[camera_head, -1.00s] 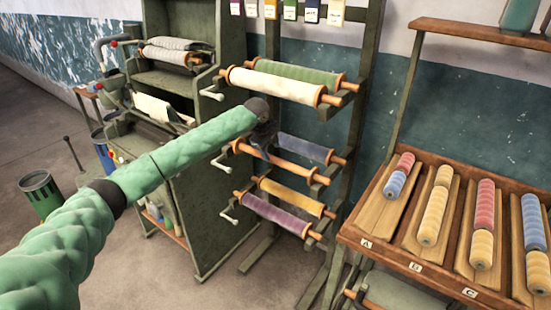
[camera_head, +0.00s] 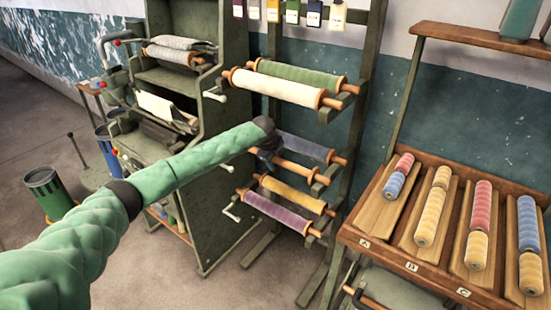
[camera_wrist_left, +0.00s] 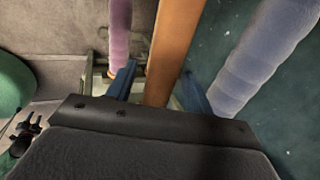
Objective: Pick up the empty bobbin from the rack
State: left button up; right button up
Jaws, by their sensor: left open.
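The empty bobbin (camera_head: 298,171) is a bare brown wooden roller in the middle of the rack. Its left part is hidden behind my left gripper. In the left wrist view the bare bobbin (camera_wrist_left: 176,45) runs between the two blue fingers. My left gripper (camera_head: 270,157) is open at the bobbin; its fingertips (camera_wrist_left: 160,88) show on either side of it. I cannot tell whether they touch it. The rack (camera_head: 357,120) stands against the teal wall. My right gripper is not in view.
A purple roll (camera_head: 275,212) and a yellow roll (camera_head: 295,195) lie below the bobbin. A blue-grey roll (camera_head: 312,150) is close behind it. Cream (camera_head: 275,87) and green (camera_head: 300,73) rolls lie above. A wooden tray table (camera_head: 395,255) stands to the right.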

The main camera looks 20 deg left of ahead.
pick_arm(q)
jog(key=shift+c, duration=0.4)
grip_shut()
